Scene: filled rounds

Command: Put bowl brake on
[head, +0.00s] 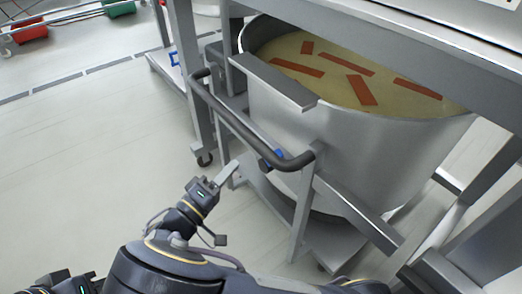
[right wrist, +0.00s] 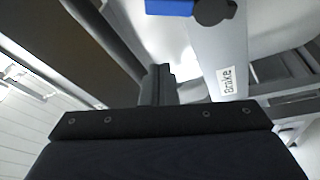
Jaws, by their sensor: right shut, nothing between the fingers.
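The large steel bowl (head: 335,150), filled with a pale mass and orange-red strips, sits in a wheeled frame with a black push handle (head: 240,122). The blue brake lever (head: 279,153) is by the handle's near end. In the right wrist view, the blue lever (right wrist: 170,6) joins a dark round pivot at the top edge, above a white "Brake" label (right wrist: 228,80) on a grey post. My right gripper (head: 228,173) is shut and empty, left of and below the lever, apart from it; its fingers (right wrist: 158,85) also show in the wrist view. My left gripper's fingers are out of view.
A steel table or machine frame (head: 440,45) overhangs the bowl at the upper right. A caster (head: 204,159) and a table leg stand behind the handle. Red (head: 28,30) and green (head: 118,8) bins are far back. The floor at left is clear.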

